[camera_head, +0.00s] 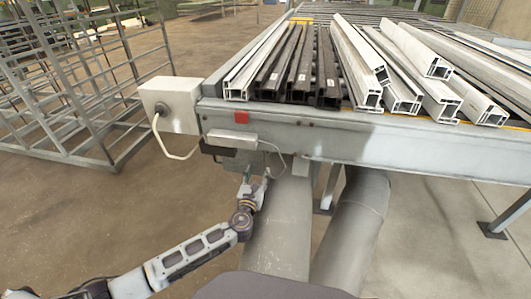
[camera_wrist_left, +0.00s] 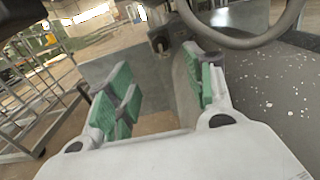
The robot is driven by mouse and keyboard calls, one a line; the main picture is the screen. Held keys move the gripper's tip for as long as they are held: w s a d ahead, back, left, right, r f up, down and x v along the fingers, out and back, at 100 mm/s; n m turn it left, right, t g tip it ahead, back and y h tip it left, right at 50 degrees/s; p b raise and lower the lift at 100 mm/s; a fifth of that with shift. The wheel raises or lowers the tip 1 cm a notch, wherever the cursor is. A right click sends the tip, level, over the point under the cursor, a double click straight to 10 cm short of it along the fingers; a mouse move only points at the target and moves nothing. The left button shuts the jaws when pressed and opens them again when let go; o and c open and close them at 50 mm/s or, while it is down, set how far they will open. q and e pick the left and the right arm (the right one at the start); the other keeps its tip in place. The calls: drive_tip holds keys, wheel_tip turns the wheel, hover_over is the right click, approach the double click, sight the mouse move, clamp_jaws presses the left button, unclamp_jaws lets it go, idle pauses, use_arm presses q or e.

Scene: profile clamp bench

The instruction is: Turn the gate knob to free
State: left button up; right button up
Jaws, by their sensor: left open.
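My left gripper (camera_head: 257,178) is below the front edge of the bench, under a small grey box. Its green-padded fingers are spread apart in the left wrist view (camera_wrist_left: 165,88), with nothing held between them. A small dark fitting (camera_wrist_left: 158,42) shows beyond the fingers at the edge of a grey panel; it may be the gate knob, but its shape and setting are too small to read. In the head view I cannot make out the knob; the gripper and the bench edge may hide it. My right gripper is not in view.
The bench (camera_head: 365,137) carries several white and dark profiles (camera_head: 290,62) above the gripper. A white box (camera_head: 172,103) with a cable is at its left corner. A cable (camera_wrist_left: 243,40) loops close to the right finger. Large grey pipes (camera_head: 278,225) stand just right of my arm.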

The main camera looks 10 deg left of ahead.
use_arm(q)
drive_tip(key=shift+w, duration=0.1)
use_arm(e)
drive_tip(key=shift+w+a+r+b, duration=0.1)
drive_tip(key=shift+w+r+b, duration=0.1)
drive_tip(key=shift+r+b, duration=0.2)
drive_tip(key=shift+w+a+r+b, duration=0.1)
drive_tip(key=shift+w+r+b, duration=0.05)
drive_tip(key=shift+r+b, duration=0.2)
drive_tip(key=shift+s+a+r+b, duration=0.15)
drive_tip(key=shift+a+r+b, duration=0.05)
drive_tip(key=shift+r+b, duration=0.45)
use_arm(q)
drive_tip(key=w, duration=1.3)
drive_tip(key=shift+w, duration=0.3)
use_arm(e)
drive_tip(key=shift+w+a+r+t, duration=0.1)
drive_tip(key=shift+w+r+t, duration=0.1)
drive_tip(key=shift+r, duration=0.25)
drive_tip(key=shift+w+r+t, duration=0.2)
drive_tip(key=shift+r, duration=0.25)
use_arm(q)
drive_tip(key=c, duration=1)
drive_tip(key=shift+c, duration=0.2)
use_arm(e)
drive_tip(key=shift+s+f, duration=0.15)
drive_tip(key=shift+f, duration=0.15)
